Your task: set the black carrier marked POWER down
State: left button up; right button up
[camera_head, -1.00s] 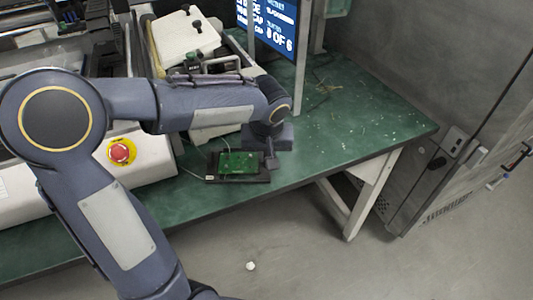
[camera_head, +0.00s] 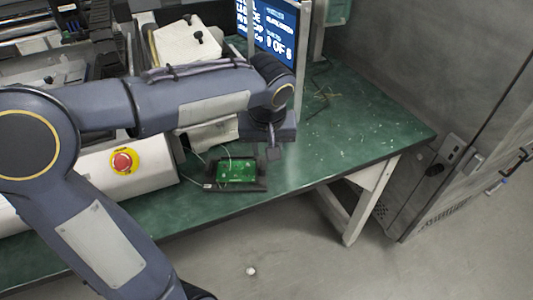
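The black carrier (camera_head: 263,186) lies flat on the green table top (camera_head: 330,160), near its front edge, with a green circuit board (camera_head: 236,171) on it. The marking POWER cannot be read; only a small pale label shows at its left end. My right gripper is not in view.
A white machine with a red emergency button (camera_head: 124,161) stands left of the carrier. A screen (camera_head: 268,30) stands behind. Thin cables run by the carrier's left side. The table's right part is mostly clear. A grey cabinet (camera_head: 460,130) stands at right.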

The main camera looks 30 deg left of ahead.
pick_arm(q)
jog(key=s+a+r+m+h, duration=0.1)
jog(key=s+r+m+h, duration=0.1)
jog(key=s, duration=0.9)
jog(key=s+d+f+m+t+h, duration=0.1)
jog(key=s+d+f+t+h, duration=0.1)
jog(key=s+f, duration=0.3)
jog(key=s+h, duration=0.1)
jog(key=s, duration=0.1)
jog(key=shift+s+f+m+t, duration=0.35)
jog(key=shift+s+m+t, duration=0.05)
jog(key=shift+p, duration=0.3)
notch_tip(320, 180, up, 14)
jog(key=p, duration=1.4)
jog(key=shift+r, duration=0.2)
